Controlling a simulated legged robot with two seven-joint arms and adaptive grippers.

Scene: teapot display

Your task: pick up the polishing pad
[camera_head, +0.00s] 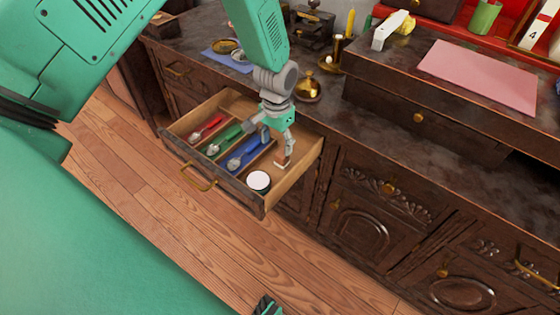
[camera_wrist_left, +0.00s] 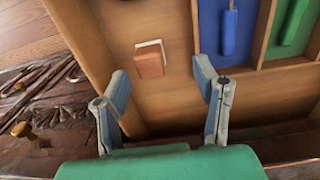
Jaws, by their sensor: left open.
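The polishing pad looks like a small reddish-brown block with a white edge. It lies on the bare wooden floor of the open drawer (camera_head: 232,187), in its right compartment. In the left wrist view the pad (camera_wrist_left: 149,64) is just beyond the fingertips, in line with the gap between them. In the head view the pad (camera_head: 283,163) is partly hidden by a finger. My left gripper (camera_head: 277,146) points down into the drawer. In the left wrist view my left gripper (camera_wrist_left: 159,76) is open, with nothing between its fingers. My right gripper does not show clearly.
Dividers separate the pad from a blue utensil slot (camera_head: 248,153), a green one (camera_head: 222,142) and a red one (camera_head: 205,129). A white-topped round jar (camera_head: 258,181) stands in the drawer's front corner. The dark countertop (camera_head: 335,120) overhangs the drawer's back, with a brass pot (camera_head: 307,88) on it.

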